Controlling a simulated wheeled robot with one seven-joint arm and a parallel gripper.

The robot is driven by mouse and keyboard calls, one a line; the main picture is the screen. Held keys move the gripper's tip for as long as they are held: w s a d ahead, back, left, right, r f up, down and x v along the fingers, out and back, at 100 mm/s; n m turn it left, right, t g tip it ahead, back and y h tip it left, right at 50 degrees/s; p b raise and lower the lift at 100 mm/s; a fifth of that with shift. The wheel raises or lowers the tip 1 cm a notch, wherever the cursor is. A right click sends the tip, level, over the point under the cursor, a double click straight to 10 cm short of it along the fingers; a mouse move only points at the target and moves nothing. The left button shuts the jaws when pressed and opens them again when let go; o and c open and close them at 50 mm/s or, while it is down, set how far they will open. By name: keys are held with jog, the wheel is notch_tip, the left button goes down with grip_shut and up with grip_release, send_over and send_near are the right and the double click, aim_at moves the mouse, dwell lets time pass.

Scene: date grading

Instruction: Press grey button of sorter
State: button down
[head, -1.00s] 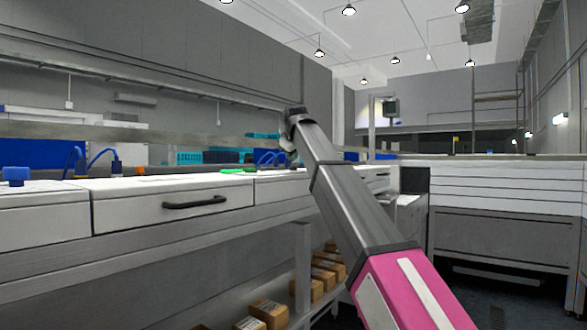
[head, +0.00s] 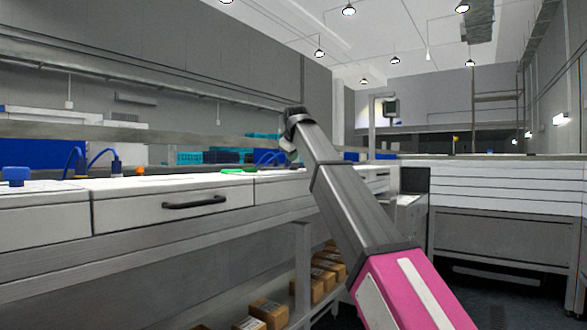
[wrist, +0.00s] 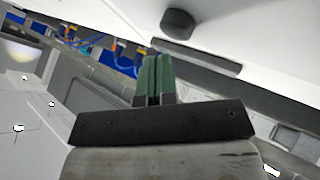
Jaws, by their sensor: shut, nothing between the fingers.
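In the wrist view my gripper (wrist: 153,62) shows as two green fingers pressed together, with nothing between them. A dark, short round knob (wrist: 178,24) stands out from a white surface just beyond and to the right of the fingertips, apart from them. I cannot tell whether it is the grey button of the sorter. In the head view no grey button can be made out, and I cannot pick out the sorter with certainty. My gripper is not clearly visible there; my arm reaches up towards the bench.
A long white bench with a drawer handle (head: 194,202) runs along the left. Blue connectors with cables (head: 101,160) and a green item (head: 232,171) lie on it. Cardboard boxes (head: 268,311) sit below. A white-slatted unit (head: 505,188) stands at the right.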

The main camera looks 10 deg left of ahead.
jog(key=shift+f, duration=0.2)
jog(key=shift+f, duration=0.2)
jog(key=shift+f, duration=0.45)
dwell(1.0)
dwell(0.3)
jog(key=shift+r, duration=0.85)
jog(key=shift+r, duration=2.5)
jog(key=shift+s, duration=0.1)
